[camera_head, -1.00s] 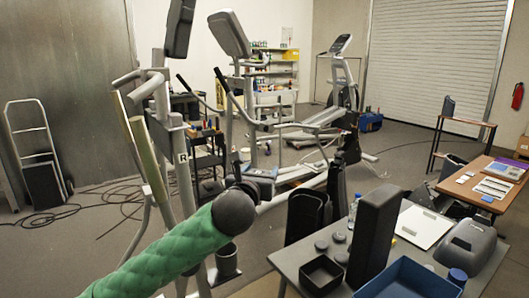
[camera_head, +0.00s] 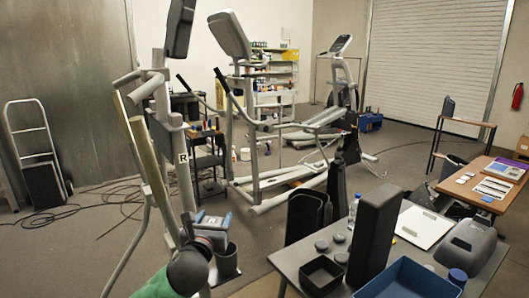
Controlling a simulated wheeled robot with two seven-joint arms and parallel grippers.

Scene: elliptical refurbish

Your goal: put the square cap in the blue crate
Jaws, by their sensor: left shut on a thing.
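The blue crate (camera_head: 408,281) stands on the grey table at the bottom right, cut off by the picture's lower edge. My left gripper (camera_head: 212,222) is left of the table, in front of the elliptical machine and well apart from the crate. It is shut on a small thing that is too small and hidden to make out. I cannot pick out the square cap for sure. My right gripper is not in view.
The grey table (camera_head: 292,262) also bears a small black tray (camera_head: 321,275), several dark round pieces (camera_head: 321,245), a tall black box (camera_head: 375,235), a bottle (camera_head: 353,210) and a grey cover (camera_head: 466,245). An elliptical machine (camera_head: 180,150) stands at left. Floor between is partly clear.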

